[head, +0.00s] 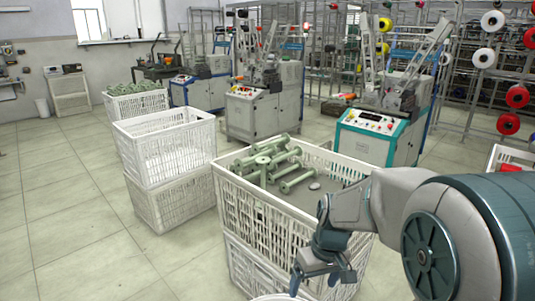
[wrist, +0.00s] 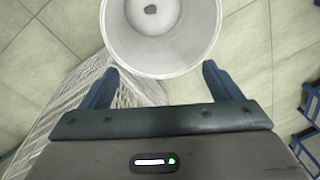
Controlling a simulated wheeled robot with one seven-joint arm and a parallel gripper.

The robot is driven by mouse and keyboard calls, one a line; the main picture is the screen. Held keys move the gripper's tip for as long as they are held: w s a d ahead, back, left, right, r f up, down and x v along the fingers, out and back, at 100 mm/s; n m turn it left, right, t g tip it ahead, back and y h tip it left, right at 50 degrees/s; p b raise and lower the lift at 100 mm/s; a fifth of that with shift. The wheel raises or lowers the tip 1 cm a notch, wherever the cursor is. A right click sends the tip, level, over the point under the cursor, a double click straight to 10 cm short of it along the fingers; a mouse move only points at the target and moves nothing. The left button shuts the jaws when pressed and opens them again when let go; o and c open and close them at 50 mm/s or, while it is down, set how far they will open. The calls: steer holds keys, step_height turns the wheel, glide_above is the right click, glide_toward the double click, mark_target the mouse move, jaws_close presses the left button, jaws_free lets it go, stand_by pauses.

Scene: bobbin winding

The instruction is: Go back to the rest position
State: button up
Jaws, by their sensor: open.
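My gripper (head: 322,280) hangs at the end of my arm in front of the near white crate, low in the head view. In the wrist view its two blue fingers (wrist: 160,88) are spread wide with nothing between them that they grip. A white bucket (wrist: 160,60) lies below and just beyond the fingertips. Only the bucket's rim (head: 275,298) shows at the bottom edge of the head view.
A stacked white crate (head: 290,228) holds several pale green bobbins (head: 270,160) and a small grey disc (head: 314,186). More white crates (head: 165,148) stand to the left. Winding machines (head: 375,138) stand behind. The tiled floor (head: 70,215) at left is clear.

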steer(key=s+d+r+m+t+p, duration=0.1)
steer(key=s+r+p, duration=0.3)
steer(key=r, duration=0.4)
steer(key=s+d+r+m+h+p, duration=0.1)
steer(key=s+r+p, duration=0.3)
steer(key=r+p, duration=0.3)
steer(key=s+d+r+m+t+p, duration=0.1)
steer(key=s+r+p, duration=0.4)
steer(key=r, duration=0.5)
steer(key=shift+d+r+m+t+h+p, duration=0.25)
steer(key=shift+d+m+t+h+p, duration=0.05)
steer(key=shift+d+m+p, duration=0.35)
